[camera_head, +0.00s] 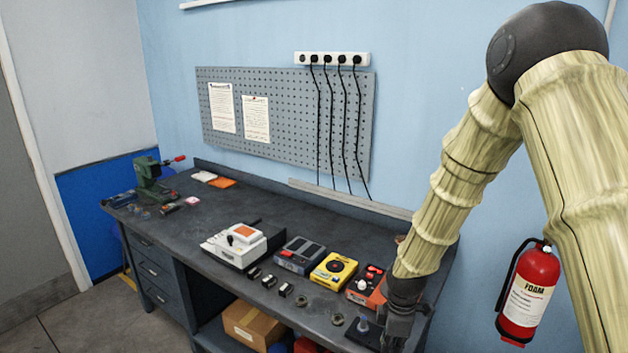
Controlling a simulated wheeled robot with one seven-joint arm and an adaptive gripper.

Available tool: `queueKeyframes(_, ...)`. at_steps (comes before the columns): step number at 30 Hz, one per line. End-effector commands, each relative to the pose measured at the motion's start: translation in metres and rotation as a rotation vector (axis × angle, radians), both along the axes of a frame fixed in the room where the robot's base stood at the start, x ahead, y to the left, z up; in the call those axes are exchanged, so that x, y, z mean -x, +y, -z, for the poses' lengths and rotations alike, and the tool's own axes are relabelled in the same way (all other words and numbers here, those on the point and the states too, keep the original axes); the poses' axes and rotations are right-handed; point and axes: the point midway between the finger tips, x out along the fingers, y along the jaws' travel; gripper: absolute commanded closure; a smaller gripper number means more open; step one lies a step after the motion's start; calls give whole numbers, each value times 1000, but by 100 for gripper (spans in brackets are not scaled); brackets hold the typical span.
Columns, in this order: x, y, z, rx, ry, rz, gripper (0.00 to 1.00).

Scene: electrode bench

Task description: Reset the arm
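My arm comes in from the right side of the head view, bent at a dark elbow joint and pointing down. My gripper (397,325) is at the lower end, over the right front part of the dark workbench (150,228). It is dark and seen from the side, so I cannot tell whether its fingers are open or shut, or whether it holds anything. A small dark stand (363,328) is just left of the gripper. Part of the red-orange device (368,290) behind it is covered by my arm.
On the bench are a white-and-orange device (240,246), a grey box (300,254), a yellow box (334,270) and several small parts. A green vise (152,180) stands far left. Black cables hang from a power strip (333,58). A fire extinguisher (528,293) hangs right. The bench's left middle is clear.

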Motion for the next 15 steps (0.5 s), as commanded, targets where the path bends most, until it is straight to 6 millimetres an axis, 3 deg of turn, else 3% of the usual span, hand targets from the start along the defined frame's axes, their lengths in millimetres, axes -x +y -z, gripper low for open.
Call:
queueKeyframes(8, 32, 3, 67, -29, 19, 169, 100)
queueKeyframes(11, 54, 3, 96, -41, 25, 263, 100)
queueKeyframes(15, 96, 3, 151, -56, 42, 448, 100)
